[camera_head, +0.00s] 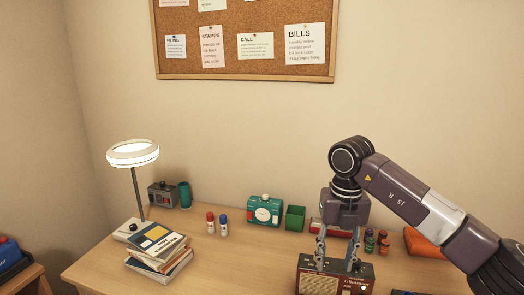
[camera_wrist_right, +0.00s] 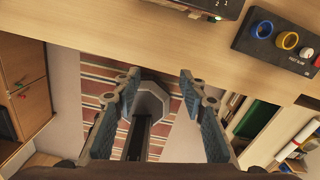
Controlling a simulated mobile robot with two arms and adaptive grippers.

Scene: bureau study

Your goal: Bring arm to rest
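My right arm comes in from the right in the head view and bends down over the desk (camera_head: 228,262). My right gripper (camera_head: 337,262) points down over the red-brown radio (camera_head: 335,283). Its two blue-padded fingers are spread apart. In the wrist view the right gripper (camera_wrist_right: 160,85) is also open, with nothing held between its fingers. Whether the fingertips touch the radio cannot be told from the head view. My left gripper is in neither view.
The wrist view shows a black box with coloured rings (camera_wrist_right: 275,48) near the desk edge. The desk's front middle is clear.

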